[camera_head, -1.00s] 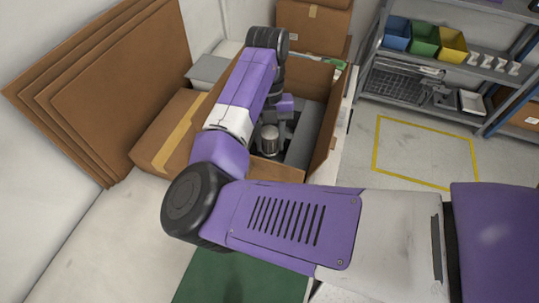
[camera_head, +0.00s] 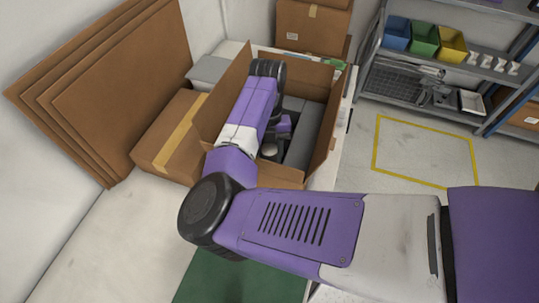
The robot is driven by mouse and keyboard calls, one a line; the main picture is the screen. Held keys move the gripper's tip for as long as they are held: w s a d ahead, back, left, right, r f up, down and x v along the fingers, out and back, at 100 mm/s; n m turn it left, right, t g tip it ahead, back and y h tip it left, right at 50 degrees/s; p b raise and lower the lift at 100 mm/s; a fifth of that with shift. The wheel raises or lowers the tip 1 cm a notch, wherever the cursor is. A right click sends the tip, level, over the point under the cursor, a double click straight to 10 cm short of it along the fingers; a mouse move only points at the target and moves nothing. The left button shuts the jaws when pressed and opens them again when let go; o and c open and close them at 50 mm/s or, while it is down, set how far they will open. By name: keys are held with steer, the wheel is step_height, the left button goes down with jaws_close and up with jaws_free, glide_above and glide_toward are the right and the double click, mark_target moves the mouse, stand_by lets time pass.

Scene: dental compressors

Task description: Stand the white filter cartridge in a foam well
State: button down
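The open cardboard box (camera_head: 280,174) holds dark grey foam (camera_head: 304,132), seen along its right side. A pale round top, probably the white filter cartridge (camera_head: 269,150), shows low inside the box, left of the raised grey block. Its lower part is hidden, so I cannot tell whether it stands in a well. My gripper (camera_head: 272,143) is down inside the box at the cartridge, mostly hidden behind my purple arm. Its fingertips are not clear, so its opening cannot be read.
A closed, taped carton (camera_head: 172,135) stands left of the box, with flat cardboard sheets (camera_head: 110,80) leaning on the wall. More cartons (camera_head: 312,27) are behind. Shelving with bins (camera_head: 424,38) stands at right. A green mat (camera_head: 240,279) lies in front.

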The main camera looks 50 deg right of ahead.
steer(key=c, duration=1.1)
jaws_free()
steer(key=shift+r, duration=0.1)
steer(key=b+v, duration=0.1)
steer(key=v, duration=1.1)
